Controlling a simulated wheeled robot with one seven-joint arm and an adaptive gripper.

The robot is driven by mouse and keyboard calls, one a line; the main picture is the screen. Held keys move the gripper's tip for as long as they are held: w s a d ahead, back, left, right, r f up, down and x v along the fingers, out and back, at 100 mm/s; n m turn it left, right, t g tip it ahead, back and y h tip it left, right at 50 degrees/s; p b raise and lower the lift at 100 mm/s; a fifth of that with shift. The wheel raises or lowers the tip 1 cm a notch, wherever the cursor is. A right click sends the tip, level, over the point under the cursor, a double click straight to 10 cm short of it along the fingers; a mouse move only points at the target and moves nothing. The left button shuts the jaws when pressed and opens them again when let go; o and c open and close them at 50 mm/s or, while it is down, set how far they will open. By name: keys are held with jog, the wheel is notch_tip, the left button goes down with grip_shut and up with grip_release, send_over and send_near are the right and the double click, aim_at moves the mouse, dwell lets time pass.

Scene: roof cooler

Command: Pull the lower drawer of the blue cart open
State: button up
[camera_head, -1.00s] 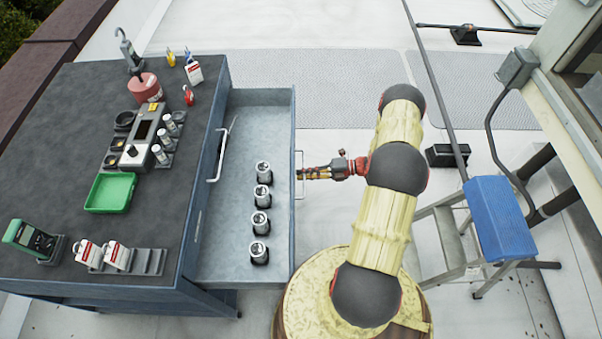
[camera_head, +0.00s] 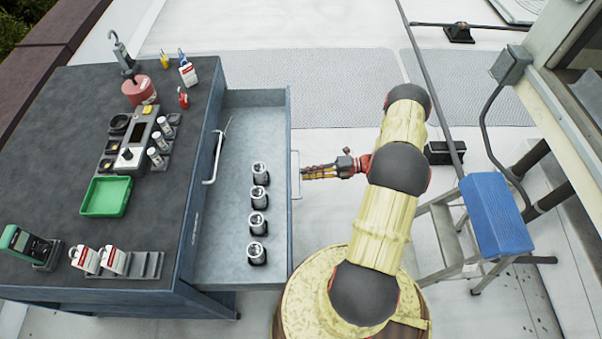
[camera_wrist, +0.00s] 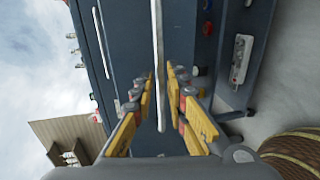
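The blue cart (camera_head: 189,245) stands at the left with a dark grey top. Its lower drawer (camera_head: 235,205) is pulled far out to the right, showing a row of several metal canisters (camera_head: 259,198) inside. The drawer's pale bar handle (camera_head: 295,160) is on its front; it also shows in the wrist view (camera_wrist: 158,40). My gripper (camera_head: 304,173) is at this handle from the right. In the wrist view my gripper's yellow fingers (camera_wrist: 161,75) stand apart on either side of the handle, with small gaps visible. The upper drawer, with its own handle (camera_head: 213,165), is shut.
On the cart top are a green tray (camera_head: 106,196), a red pot (camera_head: 138,91), a meter (camera_head: 30,244) and tags. A step stool with a blue top (camera_head: 496,214) stands right of my arm. A black box (camera_head: 447,153) lies on the floor. Grey mats lie behind.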

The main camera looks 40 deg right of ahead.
jog(key=v, duration=0.8)
jog(key=shift+d, duration=0.25)
jog(key=shift+s, duration=0.15)
